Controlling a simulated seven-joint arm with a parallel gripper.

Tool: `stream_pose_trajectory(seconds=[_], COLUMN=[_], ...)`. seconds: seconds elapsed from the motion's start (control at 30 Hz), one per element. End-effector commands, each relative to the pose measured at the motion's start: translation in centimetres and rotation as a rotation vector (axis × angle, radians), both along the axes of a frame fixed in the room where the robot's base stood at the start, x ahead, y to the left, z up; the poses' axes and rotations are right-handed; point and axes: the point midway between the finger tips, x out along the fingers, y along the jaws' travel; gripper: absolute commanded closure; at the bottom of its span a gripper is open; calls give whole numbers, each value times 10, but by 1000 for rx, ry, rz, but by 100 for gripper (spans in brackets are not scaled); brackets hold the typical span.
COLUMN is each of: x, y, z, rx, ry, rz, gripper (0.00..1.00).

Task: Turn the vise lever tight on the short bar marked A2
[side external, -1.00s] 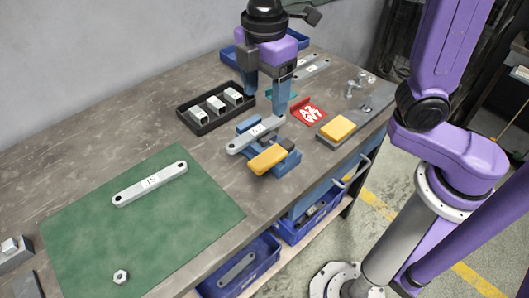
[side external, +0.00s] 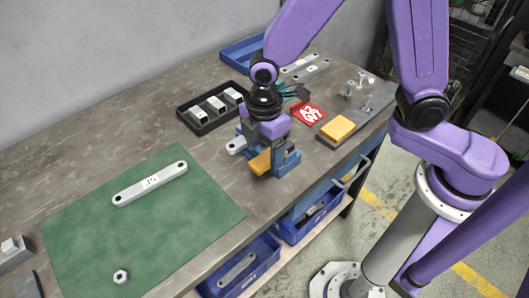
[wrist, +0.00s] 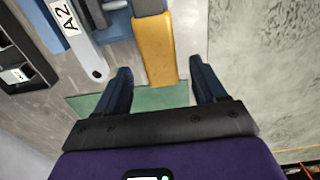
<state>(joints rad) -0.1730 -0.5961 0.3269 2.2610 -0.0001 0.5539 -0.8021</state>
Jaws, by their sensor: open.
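The short bar (wrist: 75,32) marked A2 lies in the blue vise; in the side view only its near end (side external: 236,146) shows. The vise (side external: 286,165) stands at the bench's front edge. Its yellow lever (side external: 260,163) is partly covered by my gripper in the side view. In the wrist view the lever (wrist: 154,50) reaches down between my two fingers. My gripper (wrist: 161,75) is open, with a gap on each side of the lever's end. The fingertips are largely hidden in the side view, so their height against the lever is unclear.
A black tray (side external: 182,116) of metal blocks stands behind the vise. A red marked card (side external: 311,114) and a yellow block (side external: 338,127) on a grey plate lie to the right. A green mat (side external: 90,225) with a longer bar (side external: 150,183) and a nut (side external: 120,276) fills the left front.

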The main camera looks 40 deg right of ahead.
Motion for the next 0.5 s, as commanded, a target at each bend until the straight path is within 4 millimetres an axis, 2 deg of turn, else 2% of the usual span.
stream_pose_trajectory(seconds=[0.2,0.5], x=[0,0], y=[0,0], z=[-18,-21], rx=[-1,0], ry=[1,0], rz=[0,0], gripper=[30,30])
